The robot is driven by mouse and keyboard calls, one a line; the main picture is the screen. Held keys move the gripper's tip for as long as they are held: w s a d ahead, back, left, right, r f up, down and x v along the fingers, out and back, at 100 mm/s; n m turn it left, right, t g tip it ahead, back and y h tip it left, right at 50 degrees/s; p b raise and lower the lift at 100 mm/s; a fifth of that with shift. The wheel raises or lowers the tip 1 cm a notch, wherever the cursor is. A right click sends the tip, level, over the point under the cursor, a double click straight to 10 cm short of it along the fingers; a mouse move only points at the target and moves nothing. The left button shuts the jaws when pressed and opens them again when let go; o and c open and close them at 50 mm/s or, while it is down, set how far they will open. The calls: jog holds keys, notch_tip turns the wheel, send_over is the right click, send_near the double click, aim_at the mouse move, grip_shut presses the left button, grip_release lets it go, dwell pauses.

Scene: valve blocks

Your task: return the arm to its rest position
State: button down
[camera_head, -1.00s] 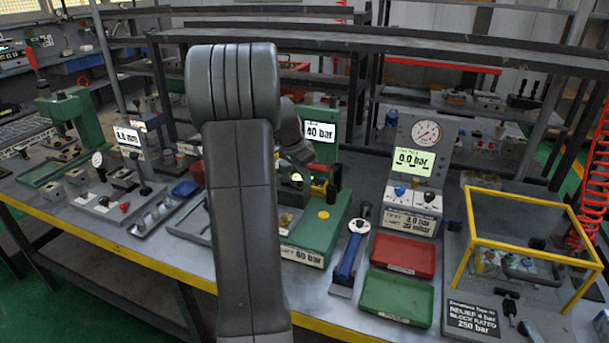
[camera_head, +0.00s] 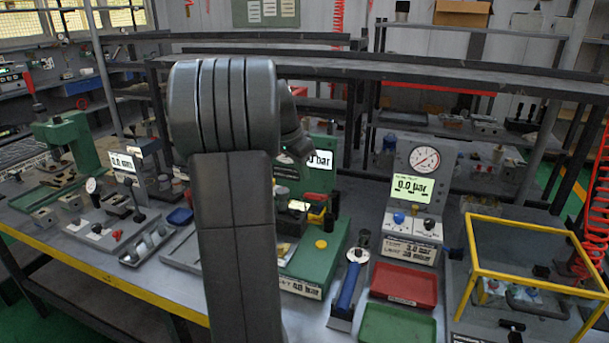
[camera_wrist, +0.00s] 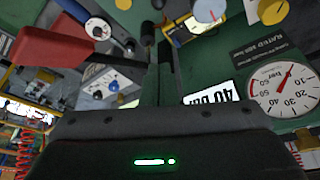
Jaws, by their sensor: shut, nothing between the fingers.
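My arm (camera_head: 232,190) stands upright in the middle of the head view, bent at its top joint with the wrist side behind it. My gripper (camera_wrist: 160,55) shows in the wrist view with its two dark fingers together and nothing between them. In the head view the gripper is largely hidden behind my arm. In the wrist view a green test stand with a round pressure gauge (camera_wrist: 285,90) and a display reading about 40 bar (camera_wrist: 209,94) lies close to the fingers.
The green stand (camera_head: 318,262) is behind and right of my arm. A red tray (camera_head: 404,284), a green tray (camera_head: 397,325), a grey gauge unit (camera_head: 416,190) and a yellow-framed box (camera_head: 528,225) stand to the right. A green press (camera_head: 70,145) stands far left. Dark shelves rise behind.

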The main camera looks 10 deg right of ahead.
jog(key=shift+f, duration=0.1)
jog(key=w+f+n+p, duration=0.1)
jog(key=f, duration=0.2)
jog(key=d+f+n+p, duration=0.1)
jog(key=f, duration=0.2)
jog(key=w+d+f+n+p, duration=0.1)
jog(key=f, duration=0.2)
jog(key=shift+w+f+t+y+p, duration=0.25)
jog(key=shift+w+t+y+p, duration=0.05)
jog(key=shift+w+y+p, duration=0.1)
jog(key=shift+w+a+n+p, duration=0.15)
jog(key=shift+w+n+p, duration=0.05)
jog(key=shift+n+p, duration=0.4)
jog(key=w+n+p, duration=0.1)
jog(key=n+p, duration=0.1)
jog(key=w+n+t+y+p, duration=0.1)
jog(key=w+n+p, duration=0.1)
jog(key=shift+w+f+n+t, duration=0.1)
jog(key=shift+f+n+t, duration=0.1)
jog(key=shift+n+t, duration=0.15)
jog(key=shift+w+d+r, duration=0.15)
jog(key=shift+w+d, duration=0.2)
jog(key=shift+w, duration=0.1)
